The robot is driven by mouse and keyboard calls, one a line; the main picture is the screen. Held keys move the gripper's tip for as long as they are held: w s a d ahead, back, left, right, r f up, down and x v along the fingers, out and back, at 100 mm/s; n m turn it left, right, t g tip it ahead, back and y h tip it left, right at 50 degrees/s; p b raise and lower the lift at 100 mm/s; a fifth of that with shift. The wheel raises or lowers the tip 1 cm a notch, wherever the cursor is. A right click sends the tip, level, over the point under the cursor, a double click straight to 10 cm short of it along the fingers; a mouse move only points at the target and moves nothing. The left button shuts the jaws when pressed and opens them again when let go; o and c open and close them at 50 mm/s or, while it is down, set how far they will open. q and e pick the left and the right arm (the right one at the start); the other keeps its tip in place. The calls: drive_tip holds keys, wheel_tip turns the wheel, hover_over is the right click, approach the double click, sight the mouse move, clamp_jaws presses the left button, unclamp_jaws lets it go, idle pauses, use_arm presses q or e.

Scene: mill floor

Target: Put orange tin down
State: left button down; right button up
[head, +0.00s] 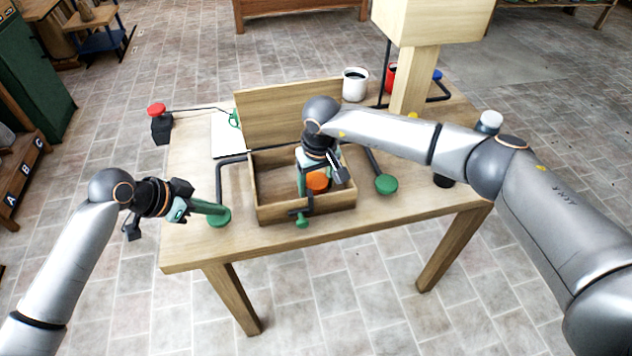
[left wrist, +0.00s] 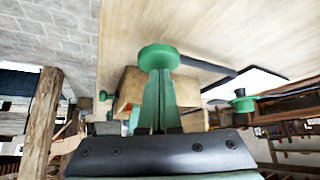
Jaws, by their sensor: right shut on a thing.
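The orange tin (head: 317,181) is inside the open wooden box (head: 262,215) on the table; its orange top shows and its lower part is hidden. My right gripper (head: 318,168) reaches down into the box and is shut on the tin. Whether the tin touches the box floor cannot be seen. My left gripper (head: 208,207) is at the table's left front, outside the box. Its green fingers lie together in the left wrist view (left wrist: 160,105), pointing at a green knob (left wrist: 158,57), which also shows in the head view (head: 219,217). Contact with the knob is unclear.
A raised wooden panel (head: 285,108) stands behind the box. More green knobs flank the box at the right (head: 386,184) and front (head: 302,221). A white mug (head: 355,84), a red mug (head: 391,78) and a wooden post (head: 408,85) stand at the back. A red button (head: 156,110) is left.

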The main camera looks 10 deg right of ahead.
drive_tip(key=shift+f, duration=0.2)
drive_tip(key=o, duration=1.4)
drive_tip(key=shift+o, duration=0.2)
